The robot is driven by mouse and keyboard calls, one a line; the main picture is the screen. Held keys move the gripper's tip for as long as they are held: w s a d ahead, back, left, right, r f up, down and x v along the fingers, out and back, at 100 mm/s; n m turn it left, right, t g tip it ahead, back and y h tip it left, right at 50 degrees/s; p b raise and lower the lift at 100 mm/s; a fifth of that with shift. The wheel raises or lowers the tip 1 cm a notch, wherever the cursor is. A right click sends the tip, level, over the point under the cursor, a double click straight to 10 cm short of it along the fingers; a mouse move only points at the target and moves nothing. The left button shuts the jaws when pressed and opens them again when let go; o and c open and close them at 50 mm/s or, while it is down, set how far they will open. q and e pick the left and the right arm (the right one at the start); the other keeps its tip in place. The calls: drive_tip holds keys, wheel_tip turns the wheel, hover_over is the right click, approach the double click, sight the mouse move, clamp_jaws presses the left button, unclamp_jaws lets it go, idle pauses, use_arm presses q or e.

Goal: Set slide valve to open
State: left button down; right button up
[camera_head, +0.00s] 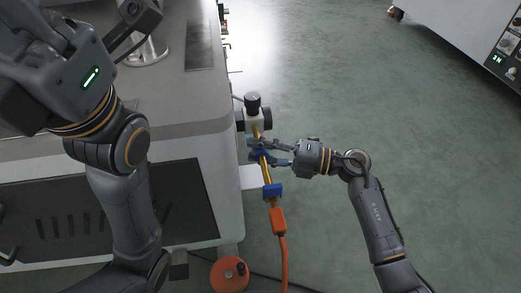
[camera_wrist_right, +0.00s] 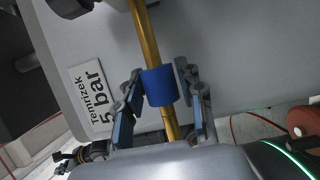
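The slide valve shows as a blue sleeve (camera_wrist_right: 160,87) around a brass pipe (camera_wrist_right: 147,30) in the right wrist view. In the head view the brass pipe (camera_head: 266,173) runs down from a black-and-white fitting (camera_head: 254,115) beside the machine's edge. My right gripper (camera_head: 270,153) reaches in from the right at the pipe. In the wrist view its two fingers (camera_wrist_right: 159,78) stand on either side of the blue sleeve, tips close to it with narrow gaps. My left gripper (camera_head: 140,14) is partly seen at the top left, away from the valve; its fingers are unclear.
A blue fitting (camera_head: 272,191) sits lower on the pipe, above an orange connector (camera_head: 278,220) and hose. A label reading 5 bar (camera_wrist_right: 92,97) is on the machine side. An orange round object (camera_head: 229,274) is low by the machine (camera_head: 185,110).

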clamp_jaws()
drive_tip(key=shift+w+a, duration=0.2)
drive_tip(key=shift+w, duration=1.2)
drive_tip(key=o, duration=0.5)
unclamp_jaws()
drive_tip(key=shift+w, duration=0.1)
drive_tip(key=shift+o, duration=0.2)
drive_tip(key=s+d, duration=0.2)
drive_tip(key=d, duration=0.9)
drive_tip(key=shift+s+d, duration=0.25)
drive_tip(key=shift+d, duration=0.05)
